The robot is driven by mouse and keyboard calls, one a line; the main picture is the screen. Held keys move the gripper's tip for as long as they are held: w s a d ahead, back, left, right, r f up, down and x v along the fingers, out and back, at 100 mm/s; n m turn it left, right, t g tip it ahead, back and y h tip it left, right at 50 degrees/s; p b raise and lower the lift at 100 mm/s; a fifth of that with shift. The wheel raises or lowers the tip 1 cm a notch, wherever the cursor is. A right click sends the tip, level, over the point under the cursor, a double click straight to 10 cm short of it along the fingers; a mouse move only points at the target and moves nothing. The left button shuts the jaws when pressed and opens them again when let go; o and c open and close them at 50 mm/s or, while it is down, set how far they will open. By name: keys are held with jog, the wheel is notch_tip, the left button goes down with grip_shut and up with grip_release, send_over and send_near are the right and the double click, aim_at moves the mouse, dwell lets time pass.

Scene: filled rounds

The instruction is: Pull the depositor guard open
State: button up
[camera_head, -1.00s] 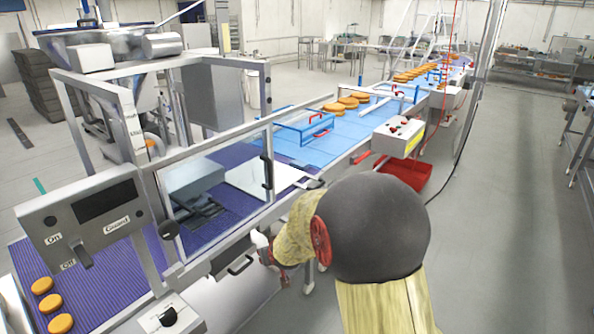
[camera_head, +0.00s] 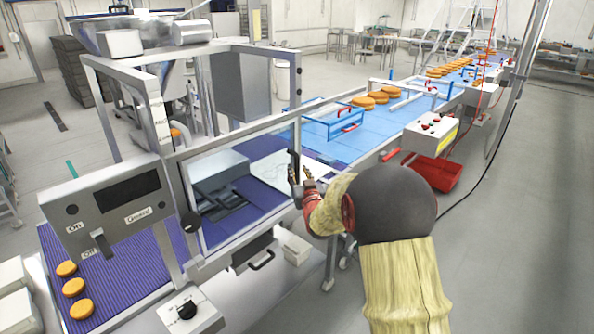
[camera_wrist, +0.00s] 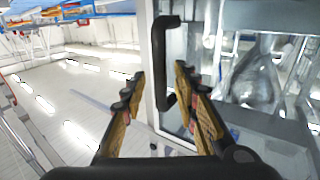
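The depositor guard (camera_head: 232,145) is a clear framed panel on the near side of the depositor, and it looks closed. Its upright black handle (camera_head: 293,166) is at the panel's right edge. In the wrist view the same handle (camera_wrist: 160,62) stands out from the guard's pale frame. My gripper (camera_head: 303,184) is at the handle in the head view, partly covering its lower part. In the wrist view my gripper (camera_wrist: 160,84) is open, with one finger on each side of the handle's lower part. I see no finger closed on it; whether either touches is unclear.
A control panel (camera_head: 105,205) marked Guard is at the left, above orange rounds (camera_head: 73,287) on the purple belt. A blue guard frame (camera_head: 335,128) stands over the blue conveyor. A control box (camera_head: 430,135) and red bin (camera_head: 440,170) are right. The right-hand floor is open.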

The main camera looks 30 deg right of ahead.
jog(key=shift+x, duration=1.35)
jog(key=shift+c, duration=0.8)
grip_shut()
